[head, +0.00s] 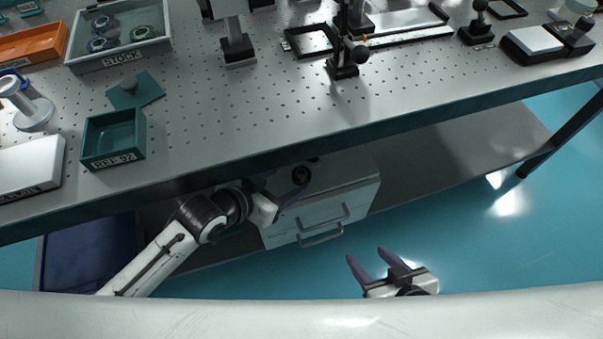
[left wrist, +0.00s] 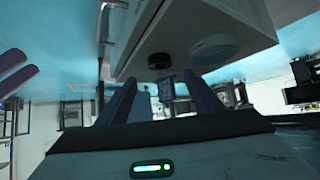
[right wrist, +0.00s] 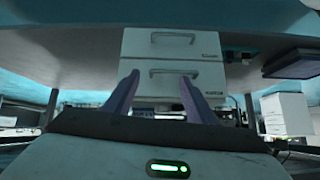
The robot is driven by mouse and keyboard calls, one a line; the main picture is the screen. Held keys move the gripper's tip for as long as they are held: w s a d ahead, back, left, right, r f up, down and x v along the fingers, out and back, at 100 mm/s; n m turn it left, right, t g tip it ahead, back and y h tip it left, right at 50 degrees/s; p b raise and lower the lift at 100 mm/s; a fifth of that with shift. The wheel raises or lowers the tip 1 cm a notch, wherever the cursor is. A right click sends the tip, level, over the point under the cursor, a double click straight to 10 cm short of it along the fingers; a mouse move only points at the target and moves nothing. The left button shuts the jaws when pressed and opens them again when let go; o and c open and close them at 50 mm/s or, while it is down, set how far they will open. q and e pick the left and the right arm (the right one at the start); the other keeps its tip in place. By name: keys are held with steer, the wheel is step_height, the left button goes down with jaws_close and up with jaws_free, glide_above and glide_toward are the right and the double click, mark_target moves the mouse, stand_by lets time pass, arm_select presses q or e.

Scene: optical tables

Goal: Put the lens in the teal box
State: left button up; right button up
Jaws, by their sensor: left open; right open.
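The teal box (head: 113,140) stands open near the table's front edge at the left in the head view, with a label on its front; it looks empty. A teal lid-like plate with a knob (head: 135,90) lies behind it. Several round ringed pieces, which look like mounted lenses (head: 144,33), sit in the grey STOCK tray (head: 120,56); I cannot tell which is the task's lens. My left gripper (head: 288,198) is open and empty, below the table's front edge by the drawer unit. My right gripper (head: 380,264) is open and empty, low in front of the table.
The white drawer unit (head: 322,200) stands under the table (head: 240,110). A white spool-like stand (head: 33,112) and a white case (head: 30,168) are left of the teal box. An orange tray (head: 35,44) is further back. Optical posts (head: 342,68) stand mid-table.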

mark_target(302, 173)
arm_select(q)
steer(key=b+x, duration=0.2)
steer(key=x, duration=0.5)
steer(key=shift+f, duration=0.2)
steer(key=c, duration=1.2)
steer(key=shift+r, duration=0.1)
steer(key=shift+c, duration=0.2)
